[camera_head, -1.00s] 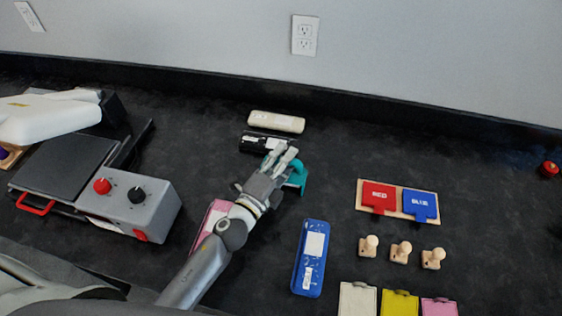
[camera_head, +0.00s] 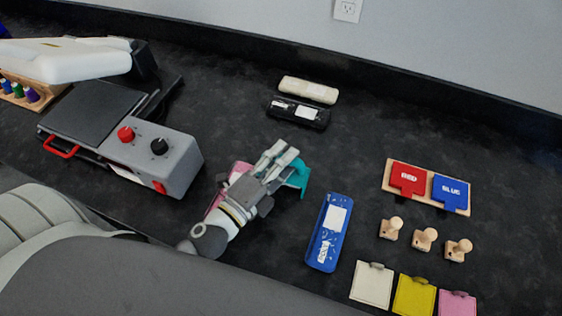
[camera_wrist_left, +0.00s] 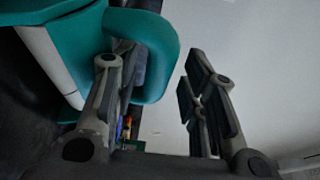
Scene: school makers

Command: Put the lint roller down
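The lint roller appears to be the teal object (camera_head: 297,179) with a loop handle. It is at my left gripper (camera_head: 284,152) in the head view, partly hidden behind the fingers. In the left wrist view its teal loop handle (camera_wrist_left: 166,60) lies between the two fingers of my left gripper (camera_wrist_left: 165,85), with one finger inside the loop. I cannot tell whether the lint roller touches the counter. My right gripper is not in view.
A grey heat press (camera_head: 170,158) stands left. White (camera_head: 308,90) and black (camera_head: 297,111) cases lie behind; a blue case (camera_head: 328,232) lies right. A pink thing (camera_head: 219,196) is partly behind my gripper. Stamps and colored pads fill the right. Dark counter (camera_head: 345,150) is clear behind the blue case.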

